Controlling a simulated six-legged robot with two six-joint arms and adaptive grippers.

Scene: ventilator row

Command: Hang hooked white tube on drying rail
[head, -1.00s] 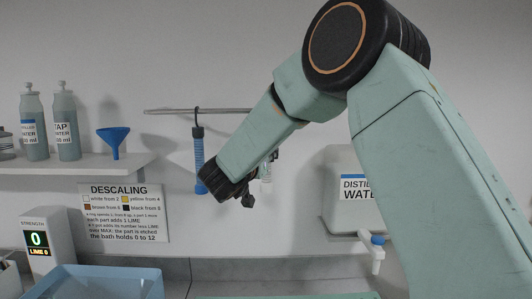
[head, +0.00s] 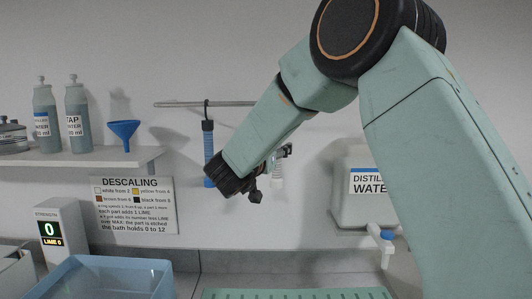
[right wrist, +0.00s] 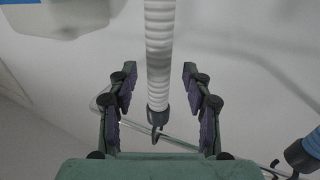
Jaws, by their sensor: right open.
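The white ribbed tube (right wrist: 159,45) runs between the fingers of my right gripper (right wrist: 159,80) in the right wrist view. The fingers are open, with a gap on each side of it. Its dark end cuff and small hook meet the drying rail (right wrist: 180,143) in that view; whether the hook sits over the rail is hard to tell. In the head view the rail (head: 180,104) is on the wall, my right gripper (head: 268,175) is below its right part, and only a little of the white tube (head: 276,165) shows. My left gripper is not in view.
A blue tube (head: 208,150) hangs by a hook on the rail, left of my right gripper; it also shows in the right wrist view (right wrist: 306,152). A shelf (head: 80,157) holds bottles and a blue funnel (head: 124,131). A distilled water container (head: 352,207) stands right.

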